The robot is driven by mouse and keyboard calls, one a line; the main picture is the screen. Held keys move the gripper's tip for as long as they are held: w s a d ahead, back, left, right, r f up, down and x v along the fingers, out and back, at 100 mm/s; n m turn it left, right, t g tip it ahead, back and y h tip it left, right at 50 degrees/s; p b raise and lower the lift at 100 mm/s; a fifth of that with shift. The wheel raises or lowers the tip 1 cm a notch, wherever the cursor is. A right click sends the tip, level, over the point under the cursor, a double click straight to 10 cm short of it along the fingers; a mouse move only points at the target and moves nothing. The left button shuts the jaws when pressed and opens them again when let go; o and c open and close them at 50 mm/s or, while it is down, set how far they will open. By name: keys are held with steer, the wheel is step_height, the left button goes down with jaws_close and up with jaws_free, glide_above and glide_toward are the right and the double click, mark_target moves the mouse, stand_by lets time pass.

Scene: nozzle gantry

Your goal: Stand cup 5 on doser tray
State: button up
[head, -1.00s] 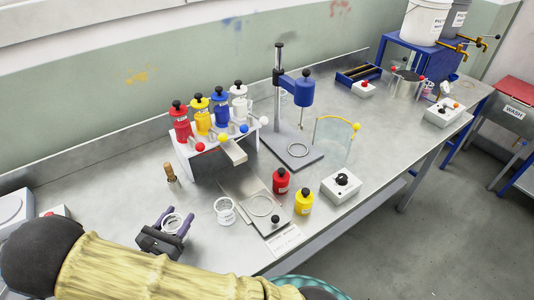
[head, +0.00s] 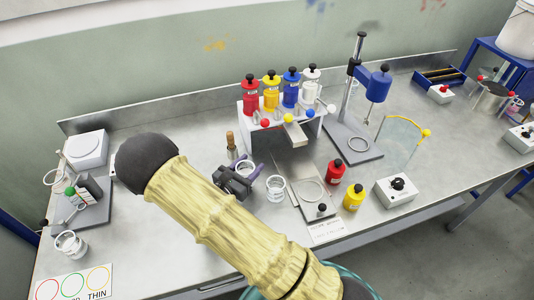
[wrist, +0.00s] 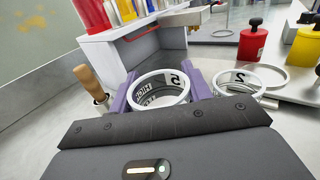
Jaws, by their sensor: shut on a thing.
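Cup 5 is a clear white-rimmed cup (wrist: 158,92) marked "5", upright between the purple fingers of my gripper (wrist: 160,85). In the head view my gripper (head: 240,172) is left of the tray, beside the wooden-handled tool, and grips cup 5 (head: 245,166). The doser tray appears to be the flat steel plate (head: 305,209) with a ring and a black knob, in front of the bottle rack; its ring is empty. Cup 2 (head: 275,188) stands between my gripper and the tray, and shows close by on the right in the wrist view (wrist: 238,84). Cup 5's base is hidden.
The wooden-handled tool (head: 231,143) is close to my gripper's left. Red (head: 335,172) and yellow (head: 353,197) jars and a knob box (head: 394,190) stand right of the tray.

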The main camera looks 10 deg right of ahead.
steer(key=x, duration=0.3)
steer(key=p+x, duration=0.1)
steer(key=x, duration=0.3)
steer(key=shift+s+d+r, duration=0.1)
steer(key=shift+d, duration=0.3)
steer(key=shift+a, duration=0.1)
steer(key=f, duration=0.1)
steer(key=w+d+f+p, duration=0.1)
steer(key=f, duration=0.1)
steer(key=shift+w, duration=0.1)
steer(key=shift+f, duration=0.3)
